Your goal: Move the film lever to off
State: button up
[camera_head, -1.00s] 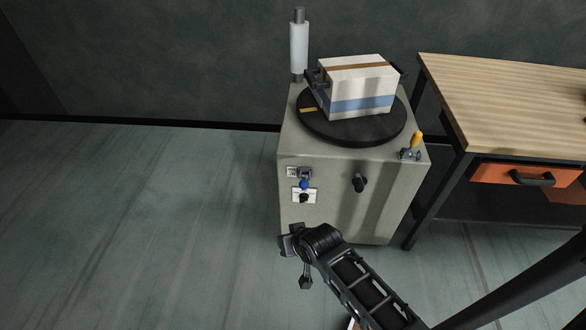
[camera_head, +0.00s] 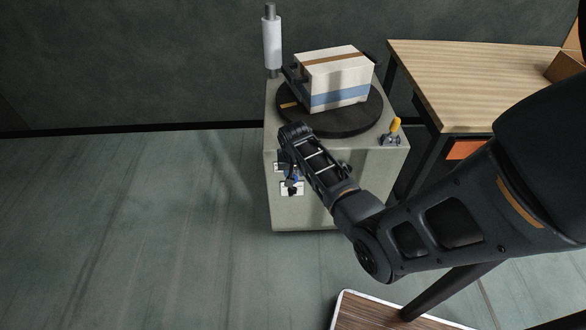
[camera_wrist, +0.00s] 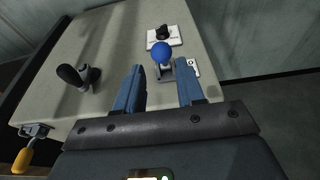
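A lever with a blue ball knob (camera_wrist: 162,52) stands out from the front of the grey machine (camera_head: 310,210). It has a grey base and a small white label plate (camera_wrist: 193,68) beside it; the label is too small to read. My gripper (camera_wrist: 159,67) is open, pointing at the front panel. In the wrist view the blue knob lies between and just beyond the two blue fingertips, and no grip on it shows. In the head view my arm hides part of the panel and most of the lever.
A black knob on a white plate (camera_wrist: 163,38) is close to the lever. A black handle (camera_wrist: 78,76) and a yellow-handled clamp (camera_head: 394,128) are on the machine. A striped box (camera_head: 334,78) sits on the black turntable (camera_head: 341,128), near a white roll (camera_head: 272,43). A wooden workbench (camera_head: 480,85) stands right.

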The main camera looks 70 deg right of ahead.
jog(key=b+x, duration=0.4)
jog(key=x, duration=0.2)
jog(key=shift+f, duration=0.35)
jog(key=shift+w+f, duration=0.1)
jog(key=shift+d+f, duration=0.15)
jog(key=shift+c, duration=0.2)
